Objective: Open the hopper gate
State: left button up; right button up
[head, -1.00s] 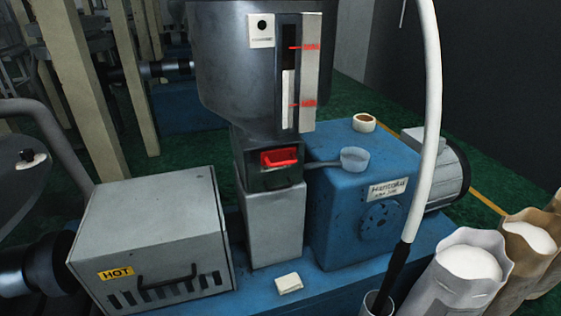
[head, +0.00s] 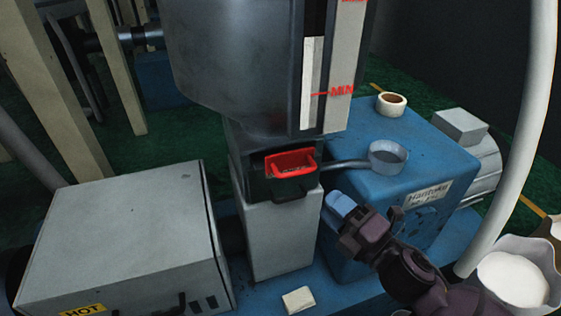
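The hopper (head: 235,60) is a dark grey metal vessel with a level window marked MIN. Under it, the gate is a red handle (head: 291,164) in a dark slot at the top of the grey throat block (head: 277,228). My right gripper (head: 340,204) comes in from the lower right with light blue fingertips. It is in front of the blue gearbox, to the right of and below the red handle, and apart from it. Its fingers are seen close together, and I cannot tell whether there is a gap between them. My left gripper is not in view.
A grey box marked HOT (head: 125,240) stands at left. A white hose (head: 530,130) and a sack of white pellets (head: 515,282) are at right. A pale block (head: 298,299) lies in front.

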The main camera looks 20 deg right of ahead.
aim_at(296, 171)
jog(key=x, duration=1)
jog(key=shift+a+r, duration=0.1)
jog(key=shift+a, duration=0.1)
jog(key=shift+c, duration=0.5)
grip_shut()
